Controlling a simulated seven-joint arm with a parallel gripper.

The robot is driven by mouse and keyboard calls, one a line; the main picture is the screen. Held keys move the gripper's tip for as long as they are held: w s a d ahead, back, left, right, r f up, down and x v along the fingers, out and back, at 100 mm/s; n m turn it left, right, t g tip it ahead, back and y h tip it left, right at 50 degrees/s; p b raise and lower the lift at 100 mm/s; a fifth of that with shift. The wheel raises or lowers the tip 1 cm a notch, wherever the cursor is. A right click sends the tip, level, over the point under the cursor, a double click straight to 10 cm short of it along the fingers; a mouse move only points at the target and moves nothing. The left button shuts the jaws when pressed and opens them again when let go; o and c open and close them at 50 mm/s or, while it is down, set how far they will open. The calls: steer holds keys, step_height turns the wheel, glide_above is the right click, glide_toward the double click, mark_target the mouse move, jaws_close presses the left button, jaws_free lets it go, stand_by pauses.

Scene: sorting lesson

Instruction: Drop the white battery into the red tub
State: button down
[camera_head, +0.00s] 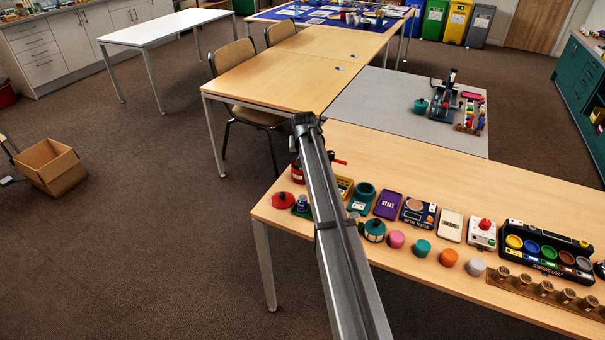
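My arm (345,250) runs from the bottom middle up over the left part of the wooden table, and its far end (305,122) is above the table's back left. The fingers of my gripper cannot be made out there, nor whether they hold anything. A red container (298,173), perhaps the red tub, stands just left of the arm and is partly hidden by it. A red round lid-like piece (283,200) lies nearer the table's left edge. I cannot pick out a white battery; it may be hidden behind the arm or too small to tell.
A black sorting unit (545,250) stands right. The table's back right is clear.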

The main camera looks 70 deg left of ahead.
steer(key=shift+f, duration=0.1)
steer(key=c, duration=0.7)
jaws_free()
steer(key=v, duration=1.4)
